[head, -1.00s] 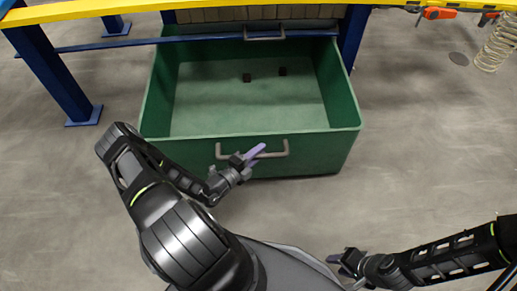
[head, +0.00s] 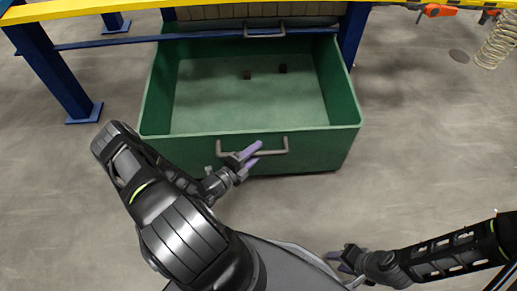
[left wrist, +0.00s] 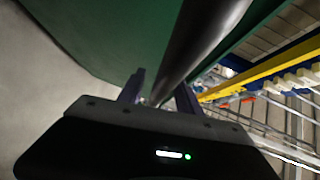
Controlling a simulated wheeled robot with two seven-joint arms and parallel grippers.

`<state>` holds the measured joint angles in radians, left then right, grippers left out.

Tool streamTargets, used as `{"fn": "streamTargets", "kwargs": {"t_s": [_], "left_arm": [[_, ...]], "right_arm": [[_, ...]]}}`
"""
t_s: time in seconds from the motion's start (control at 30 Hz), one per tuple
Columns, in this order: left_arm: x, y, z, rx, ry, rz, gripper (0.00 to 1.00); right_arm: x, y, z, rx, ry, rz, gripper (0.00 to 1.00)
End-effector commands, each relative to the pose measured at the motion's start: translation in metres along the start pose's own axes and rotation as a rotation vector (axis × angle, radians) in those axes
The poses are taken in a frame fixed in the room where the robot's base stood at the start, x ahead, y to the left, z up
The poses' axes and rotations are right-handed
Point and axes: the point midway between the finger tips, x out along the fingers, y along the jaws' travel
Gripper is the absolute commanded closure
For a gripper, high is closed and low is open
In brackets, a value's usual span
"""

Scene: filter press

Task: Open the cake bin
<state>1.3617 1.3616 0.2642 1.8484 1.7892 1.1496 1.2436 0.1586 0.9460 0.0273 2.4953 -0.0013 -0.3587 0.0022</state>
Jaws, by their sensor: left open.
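The green cake bin (head: 190,150) stands pulled out from under the press frame, its open top and pale floor in view. Its grey front handle (head: 275,153) is a bar across the front wall. My left gripper (head: 254,155) is open at the handle, its purple fingers apart. In the left wrist view the dark handle bar (left wrist: 195,45) runs between the two fingers (left wrist: 160,92), with the bin's green wall (left wrist: 100,35) beside it. Whether a finger touches the bar cannot be told. My right gripper (head: 342,262) is low at the right, apparently open and empty, away from the bin.
A second handle (head: 265,33) shows behind, under the press. Blue legs (head: 52,75) and a yellow rail (head: 100,11) frame the bin. The grey floor in front and to the right is clear.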

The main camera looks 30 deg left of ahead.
Motion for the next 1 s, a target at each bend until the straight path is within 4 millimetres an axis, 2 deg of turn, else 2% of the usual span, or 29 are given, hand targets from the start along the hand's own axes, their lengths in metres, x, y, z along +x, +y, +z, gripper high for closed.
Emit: {"fn": "streamTargets", "kwargs": {"t_s": [0.2, 0.4, 1.0], "left_arm": [[-0.037, -0.001, 0.000, -0.001, -0.002, 0.002, 0.59], [-0.058, 0.000, 0.000, 0.000, -0.001, 0.001, 0.59], [-0.059, 0.000, -0.001, 0.001, 0.002, 0.001, 0.59]], "right_arm": [[-0.007, -0.003, 0.000, -0.001, 0.000, 0.000, 0.64], [-0.009, -0.004, 0.000, -0.001, -0.001, 0.000, 0.64], [-0.009, -0.004, 0.000, -0.001, 0.000, 0.000, 0.64]]}}
